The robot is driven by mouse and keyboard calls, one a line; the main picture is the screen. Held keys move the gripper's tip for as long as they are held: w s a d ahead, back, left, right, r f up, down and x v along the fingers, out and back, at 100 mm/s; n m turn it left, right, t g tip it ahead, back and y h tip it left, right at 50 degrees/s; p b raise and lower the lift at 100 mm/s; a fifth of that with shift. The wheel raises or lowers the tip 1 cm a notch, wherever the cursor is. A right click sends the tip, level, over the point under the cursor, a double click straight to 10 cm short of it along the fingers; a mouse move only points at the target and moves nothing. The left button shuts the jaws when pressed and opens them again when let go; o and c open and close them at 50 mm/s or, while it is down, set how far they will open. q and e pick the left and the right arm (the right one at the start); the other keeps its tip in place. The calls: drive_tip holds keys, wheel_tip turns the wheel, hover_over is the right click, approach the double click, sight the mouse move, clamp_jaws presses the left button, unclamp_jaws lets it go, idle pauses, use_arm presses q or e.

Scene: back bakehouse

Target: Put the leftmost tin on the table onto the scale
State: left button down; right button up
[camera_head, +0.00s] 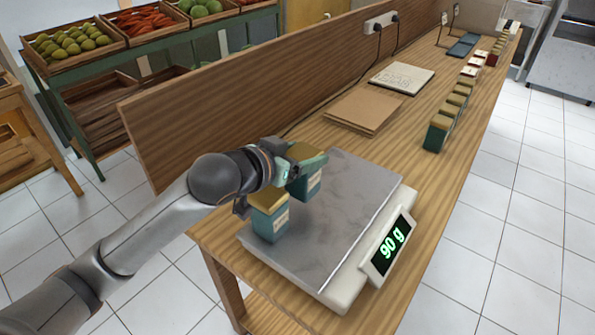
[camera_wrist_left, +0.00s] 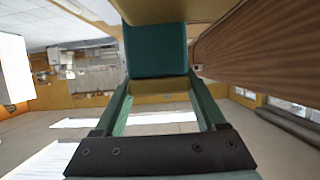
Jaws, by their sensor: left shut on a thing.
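My left gripper (camera_head: 303,163) reaches in from the left over the scale (camera_head: 335,222) and is shut on a teal tin with a gold lid (camera_head: 313,183). The held tin is upright above the back left part of the metal plate; I cannot tell if its base touches. In the left wrist view the tin (camera_wrist_left: 156,50) sits between the green fingers. A second teal tin with a gold lid (camera_head: 270,226) stands at the plate's left edge, just in front of my gripper. The display reads 90 g. My right gripper is not in view.
A row of gold-lidded tins (camera_head: 437,134) runs along the table's right edge, with red ones (camera_head: 467,81) farther back. A brown board (camera_head: 362,110) and a pale patterned slab (camera_head: 401,78) lie behind the scale. A wooden back panel (camera_head: 230,110) borders the table's left side.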

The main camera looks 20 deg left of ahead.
use_arm(q)
drive_tip(key=shift+w+a+f, duration=0.25)
drive_tip(key=shift+a+f, duration=0.15)
drive_tip(key=shift+f, duration=0.1)
drive_tip(key=shift+w+a+f, duration=0.1)
drive_tip(key=shift+a+f, duration=0.05)
drive_tip(key=shift+f, duration=0.8)
drive_tip(key=shift+w+a+f, duration=0.1)
drive_tip(key=shift+f, duration=0.8)
drive_tip(key=shift+f, duration=0.15)
unclamp_jaws()
drive_tip(key=v, duration=1.2)
drive_tip(key=shift+s, duration=0.1)
